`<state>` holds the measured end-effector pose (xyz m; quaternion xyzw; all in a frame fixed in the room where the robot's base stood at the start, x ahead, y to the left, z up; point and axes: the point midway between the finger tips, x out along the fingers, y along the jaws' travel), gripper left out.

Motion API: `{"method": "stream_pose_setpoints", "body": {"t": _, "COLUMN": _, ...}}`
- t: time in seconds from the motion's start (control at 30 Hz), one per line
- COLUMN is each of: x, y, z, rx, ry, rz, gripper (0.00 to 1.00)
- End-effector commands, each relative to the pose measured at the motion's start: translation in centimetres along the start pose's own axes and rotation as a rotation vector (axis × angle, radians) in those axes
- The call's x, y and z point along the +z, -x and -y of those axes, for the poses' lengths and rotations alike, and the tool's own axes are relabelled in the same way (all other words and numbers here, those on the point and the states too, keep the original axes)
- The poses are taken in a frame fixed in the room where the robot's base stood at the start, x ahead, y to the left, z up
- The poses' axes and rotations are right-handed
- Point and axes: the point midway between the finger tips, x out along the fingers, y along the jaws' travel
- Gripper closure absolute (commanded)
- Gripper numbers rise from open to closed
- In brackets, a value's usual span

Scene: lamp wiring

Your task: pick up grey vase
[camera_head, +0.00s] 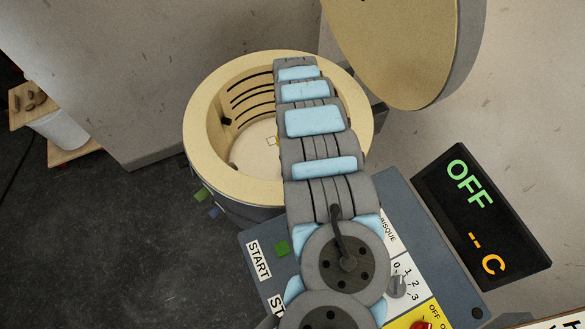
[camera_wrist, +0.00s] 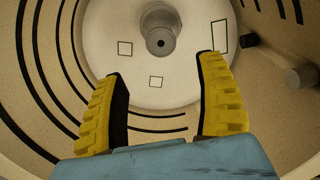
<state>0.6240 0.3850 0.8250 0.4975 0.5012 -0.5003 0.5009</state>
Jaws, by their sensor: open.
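A small grey round thing with a dark hole in its top (camera_wrist: 160,42), which looks like the grey vase, stands on the pale round floor of the kiln in the wrist view. My gripper (camera_wrist: 165,72) is open, with its yellow fingers spread apart and nothing between them. The grey thing lies beyond the fingertips, between their lines and slightly toward the top of the picture. In the head view my arm reaches into the kiln and hides the gripper and the vase.
The round kiln (camera_head: 205,112) has a thick cream rim, and its lid (camera_head: 405,50) stands open. Grey pegs (camera_wrist: 300,77) stick out of the inner wall at the right. Outlined squares mark the kiln floor. A display (camera_head: 483,222) reads OFF.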

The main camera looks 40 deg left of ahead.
Motion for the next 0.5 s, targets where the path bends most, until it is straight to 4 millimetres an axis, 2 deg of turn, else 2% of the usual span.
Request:
{"method": "stream_pose_setpoints", "body": {"t": 0.03, "x": -0.1, "y": -1.2, "z": 0.1, "rx": -0.002, "ry": 0.001, "rz": -0.001, "gripper": 0.29}}
{"method": "stream_pose_setpoints", "body": {"t": 0.2, "x": -0.2, "y": -4.0, "z": 0.1, "rx": 0.000, "ry": 0.001, "rz": -0.003, "gripper": 0.29}}
{"method": "stream_pose_setpoints", "body": {"t": 0.5, "x": -0.1, "y": -7.3, "z": -0.1, "rx": 0.003, "ry": -0.001, "rz": -0.004, "gripper": 0.29}}
